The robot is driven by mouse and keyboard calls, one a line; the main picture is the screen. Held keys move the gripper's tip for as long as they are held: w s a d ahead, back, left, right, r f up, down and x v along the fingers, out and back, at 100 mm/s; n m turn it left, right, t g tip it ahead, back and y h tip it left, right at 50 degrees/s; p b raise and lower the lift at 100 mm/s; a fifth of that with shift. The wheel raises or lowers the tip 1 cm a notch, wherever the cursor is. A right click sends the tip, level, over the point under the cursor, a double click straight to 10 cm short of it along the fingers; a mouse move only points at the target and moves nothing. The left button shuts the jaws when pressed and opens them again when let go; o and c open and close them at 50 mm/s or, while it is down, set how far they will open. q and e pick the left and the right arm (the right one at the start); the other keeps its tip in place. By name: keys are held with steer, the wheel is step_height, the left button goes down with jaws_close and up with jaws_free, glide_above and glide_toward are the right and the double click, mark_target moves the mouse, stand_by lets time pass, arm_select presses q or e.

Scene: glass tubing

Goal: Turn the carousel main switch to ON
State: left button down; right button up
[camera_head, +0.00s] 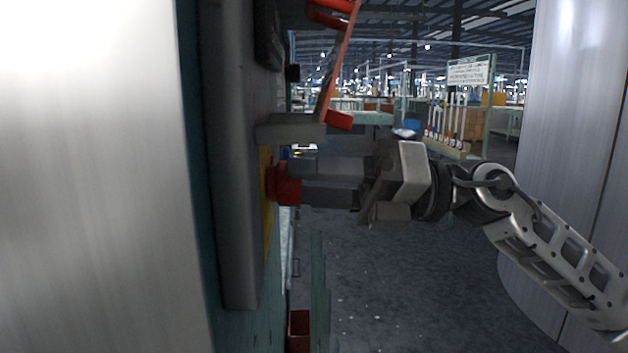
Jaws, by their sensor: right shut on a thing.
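The carousel main switch (284,184) is a red knob on a yellow plate (267,205). The plate sits on the side of a grey panel (235,230) at the left of the head view. My right gripper (303,183) comes in from the right and is shut on the red knob. The fingers hide part of the knob, and the panel is seen almost edge-on, so its ON and OFF marks cannot be read. My left gripper is not in view.
A grey ledge (290,130) and an orange-red handle-like part (340,70) stand just above my right gripper. A large metal cylinder (565,120) stands at the right. A red bin (299,330) is below. Open floor (400,290) lies below the arm.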

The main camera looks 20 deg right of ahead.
steer(key=o, duration=1)
steer(key=shift+c, duration=0.2)
arm_select(q)
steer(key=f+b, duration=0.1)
steer(key=b, duration=0.2)
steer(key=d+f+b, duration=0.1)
steer(key=b, duration=0.3)
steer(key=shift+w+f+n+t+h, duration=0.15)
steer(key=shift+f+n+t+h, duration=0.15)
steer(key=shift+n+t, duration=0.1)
arm_select(e)
steer(key=v, duration=1.6)
